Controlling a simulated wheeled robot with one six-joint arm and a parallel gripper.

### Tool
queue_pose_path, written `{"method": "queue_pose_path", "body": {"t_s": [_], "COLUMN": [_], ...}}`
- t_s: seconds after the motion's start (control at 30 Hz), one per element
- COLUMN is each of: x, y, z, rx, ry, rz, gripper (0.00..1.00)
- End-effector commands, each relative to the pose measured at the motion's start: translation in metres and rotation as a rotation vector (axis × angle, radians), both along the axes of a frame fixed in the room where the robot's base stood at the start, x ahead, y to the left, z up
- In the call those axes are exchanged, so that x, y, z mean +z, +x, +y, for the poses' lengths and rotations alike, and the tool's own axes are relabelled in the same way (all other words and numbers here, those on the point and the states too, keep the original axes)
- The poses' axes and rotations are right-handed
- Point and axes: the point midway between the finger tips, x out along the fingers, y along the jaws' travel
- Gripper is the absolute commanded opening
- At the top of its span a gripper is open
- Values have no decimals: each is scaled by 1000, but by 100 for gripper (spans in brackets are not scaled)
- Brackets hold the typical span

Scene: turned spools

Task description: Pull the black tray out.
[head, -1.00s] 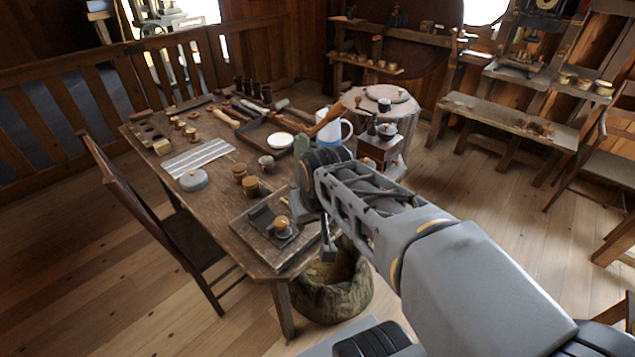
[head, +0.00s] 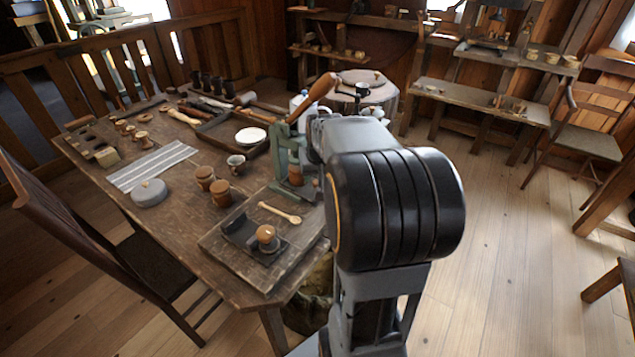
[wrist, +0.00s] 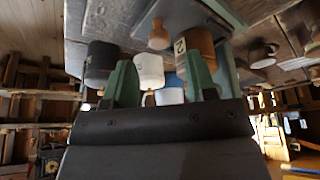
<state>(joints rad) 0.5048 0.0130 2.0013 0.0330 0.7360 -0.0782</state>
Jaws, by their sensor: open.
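A small black tray (head: 241,230) lies on a wooden board at the table's near right corner. A round wooden knob (head: 267,234) stands on its near right part, and the rest of its surface looks bare. I cannot tell the tray apart with certainty in the wrist view. My gripper (wrist: 160,75) shows there with two green fingers spread apart and nothing held between them. A white cup (wrist: 148,70) and a brown numbered pot (wrist: 195,45) show beyond the fingers. In the head view my arm hides my gripper.
A wooden spoon (head: 280,213) lies just behind the tray. A green press (head: 290,150) with a wooden handle stands at the table's right edge.

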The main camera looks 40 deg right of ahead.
Motion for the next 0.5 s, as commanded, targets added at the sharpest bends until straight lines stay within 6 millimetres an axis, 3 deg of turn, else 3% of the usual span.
{"method": "queue_pose_path", "body": {"t_s": [0.2, 0.5], "x": [-29, -42], "y": [10, 15], "z": [-6, -9], "rx": [-2, -3], "ry": [2, 0], "rz": [1, 0], "gripper": [51, 51]}}
